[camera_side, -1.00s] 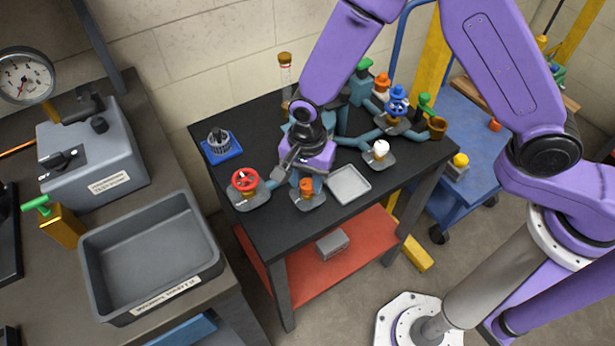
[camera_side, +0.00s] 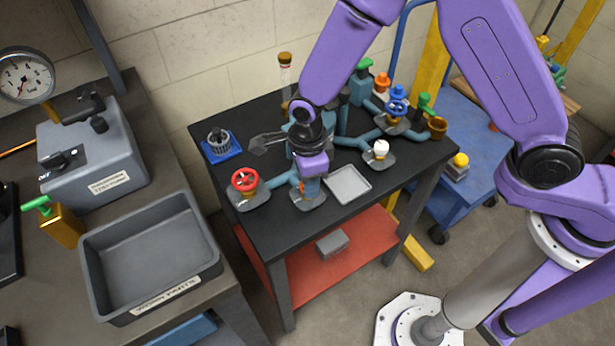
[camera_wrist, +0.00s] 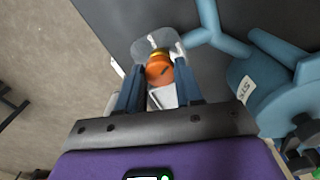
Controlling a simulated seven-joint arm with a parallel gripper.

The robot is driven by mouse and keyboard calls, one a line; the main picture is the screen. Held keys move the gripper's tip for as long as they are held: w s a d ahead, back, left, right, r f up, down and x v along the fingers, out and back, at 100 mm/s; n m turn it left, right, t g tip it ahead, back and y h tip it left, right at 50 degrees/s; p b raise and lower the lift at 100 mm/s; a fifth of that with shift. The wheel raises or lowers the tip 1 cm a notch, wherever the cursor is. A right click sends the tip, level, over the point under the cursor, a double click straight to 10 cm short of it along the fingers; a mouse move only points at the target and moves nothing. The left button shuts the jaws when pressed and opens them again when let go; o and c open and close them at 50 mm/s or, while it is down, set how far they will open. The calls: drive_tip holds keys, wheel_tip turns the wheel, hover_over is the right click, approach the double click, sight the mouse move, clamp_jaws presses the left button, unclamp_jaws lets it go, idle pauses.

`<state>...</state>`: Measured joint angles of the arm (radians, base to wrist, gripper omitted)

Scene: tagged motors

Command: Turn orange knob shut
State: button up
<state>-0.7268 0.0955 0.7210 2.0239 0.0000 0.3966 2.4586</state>
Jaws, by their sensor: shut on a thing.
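The orange knob (camera_wrist: 159,70) sits on its valve stem near the front edge of the black table, on a grey base plate (camera_wrist: 146,47). In the wrist view it lies between the fingertips of my gripper (camera_wrist: 154,78), with a finger against each side. A dark line shows on its top. My gripper is shut on the knob. In the side view my gripper (camera_side: 310,186) points down over the valve and hides most of the knob.
A red handwheel valve (camera_side: 245,180) stands close to the left. A white knob (camera_side: 380,149) stands to the right, with a grey tray (camera_side: 349,185) between. Teal pipes (camera_side: 352,141) run behind. Blue (camera_side: 397,104) and green (camera_side: 425,104) knobs are farther right.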

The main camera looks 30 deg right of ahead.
drive_tip(key=m, duration=0.5)
drive_tip(key=shift+m, duration=0.4)
idle(0.4)
drive_tip(key=o, duration=1)
drive_tip(key=shift+o, duration=0.2)
drive_tip(key=shift+r, duration=0.1)
wheel_tip(320, 180, up, 17)
drive_tip(key=shift+r, duration=0.15)
